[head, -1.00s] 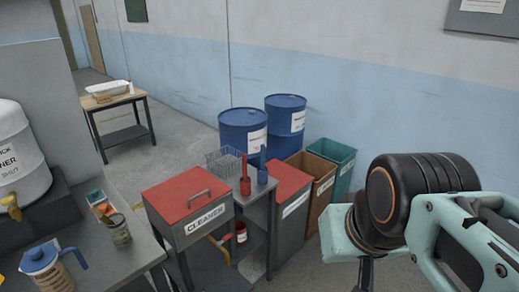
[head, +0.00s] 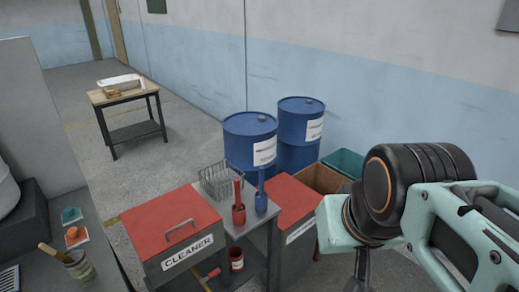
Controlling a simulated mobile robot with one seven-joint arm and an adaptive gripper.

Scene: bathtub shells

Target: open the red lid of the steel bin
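The steel bin (head: 183,258) is a grey box with a white "CLEANER" label on its front. It stands at the lower middle of the head view. Its red lid (head: 150,221) lies flat and closed on top. A grey bar handle (head: 180,229) stands on the lid. My arm reaches in from the right, well apart from the bin. A dark part below my wrist runs off the bottom edge, and my gripper's fingers do not show.
Right of the bin, a small grey stand holds a wire basket (head: 221,180) and red and blue tools. Another red-topped bin (head: 291,202), blue drums (head: 249,141) and open brown and green bins stand beyond. A counter (head: 95,258) is at left. A bench (head: 128,98) stands far back.

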